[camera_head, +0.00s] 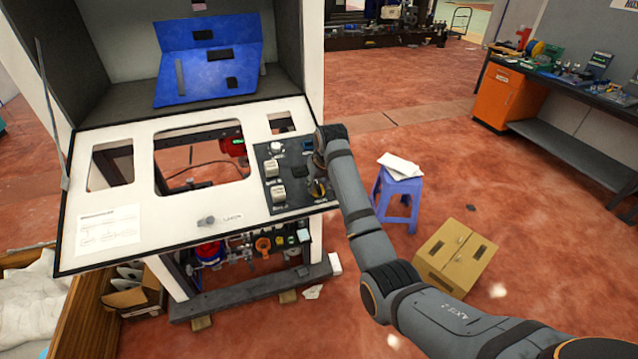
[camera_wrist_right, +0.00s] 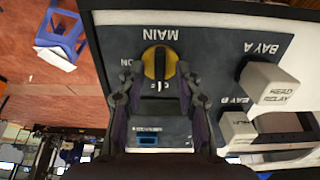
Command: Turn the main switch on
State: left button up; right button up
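The main switch (camera_wrist_right: 159,62) is a black knob on a round yellow plate, under the upside-down word MAIN in the right wrist view. Its black bar stands upright in that view, in line with a partly hidden label below it; ON is at its left. In the head view the switch (camera_head: 318,188) is at the right end of the dark control panel (camera_head: 294,192). My right gripper (camera_wrist_right: 160,76) is open, its fingertips on either side of the yellow plate's lower part, with a gap between them. I cannot tell whether they touch it. My left gripper is not in view.
White blocks (camera_wrist_right: 268,84) and (camera_wrist_right: 237,127) labelled BAY A and BAY B sit beside the switch. A blue part (camera_wrist_right: 148,138) lies below it, between my fingers. A purple stool (camera_head: 398,196) and a cardboard box (camera_head: 456,256) stand on the floor at right.

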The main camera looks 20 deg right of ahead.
grip_shut()
jog(key=shift+m, duration=0.4)
jog(key=m, duration=0.3)
jog(key=shift+m, duration=0.4)
jog(key=m, duration=0.4)
jog(key=shift+d+m, duration=0.1)
jog(key=shift+m, duration=0.2)
jog(key=m, duration=0.4)
jog(key=shift+m, duration=2.4)
